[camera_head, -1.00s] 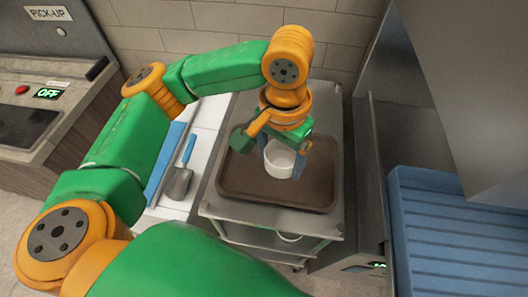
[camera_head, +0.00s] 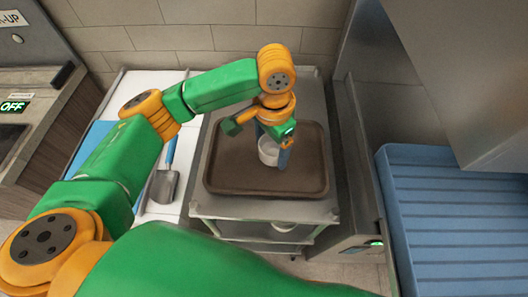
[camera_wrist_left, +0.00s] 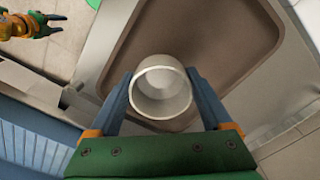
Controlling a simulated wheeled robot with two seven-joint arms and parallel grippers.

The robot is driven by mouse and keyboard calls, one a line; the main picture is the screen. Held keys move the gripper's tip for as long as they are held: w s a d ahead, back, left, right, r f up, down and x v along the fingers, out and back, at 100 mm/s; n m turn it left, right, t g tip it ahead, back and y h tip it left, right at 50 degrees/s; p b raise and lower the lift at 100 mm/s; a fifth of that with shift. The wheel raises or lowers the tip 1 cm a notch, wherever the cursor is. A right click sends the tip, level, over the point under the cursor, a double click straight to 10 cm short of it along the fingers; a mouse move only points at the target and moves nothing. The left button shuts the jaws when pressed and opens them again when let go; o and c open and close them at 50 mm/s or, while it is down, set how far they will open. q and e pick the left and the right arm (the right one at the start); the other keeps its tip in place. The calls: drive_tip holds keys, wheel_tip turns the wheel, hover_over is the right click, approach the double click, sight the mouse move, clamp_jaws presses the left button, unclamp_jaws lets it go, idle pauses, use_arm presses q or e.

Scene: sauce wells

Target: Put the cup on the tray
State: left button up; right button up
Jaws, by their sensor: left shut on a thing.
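The white cup (camera_head: 268,151) is upright over the middle of the brown tray (camera_head: 306,177) in the head view. My left gripper (camera_head: 271,148) comes down from above and is shut on the cup. In the left wrist view, the cup (camera_wrist_left: 160,90) sits between the two blue-grey fingers (camera_wrist_left: 165,100), with the tray (camera_wrist_left: 200,32) behind it. I cannot tell whether the cup's base touches the tray.
A blue ribbed rack (camera_head: 450,220) stands at the right. A scoop (camera_head: 163,183) lies on the white counter at the left. The tray around the cup is clear.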

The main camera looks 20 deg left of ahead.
sight(265, 151)
use_arm(q)
drive_tip(key=f, duration=0.1)
drive_tip(key=a+f, duration=0.1)
drive_tip(key=f, duration=0.1)
drive_tip(key=w+a+f+p, duration=0.1)
drive_tip(key=f, duration=0.1)
drive_tip(key=shift+w+f, duration=0.1)
drive_tip(key=shift+f, duration=0.4)
drive_tip(key=o, duration=1.2)
drive_tip(key=shift+f, duration=0.15)
wheel_tip(265, 151, up, 12)
drive_tip(key=shift+d+r+b, duration=0.1)
drive_tip(key=shift+r+b, duration=0.1)
drive_tip(key=shift+b, duration=0.2)
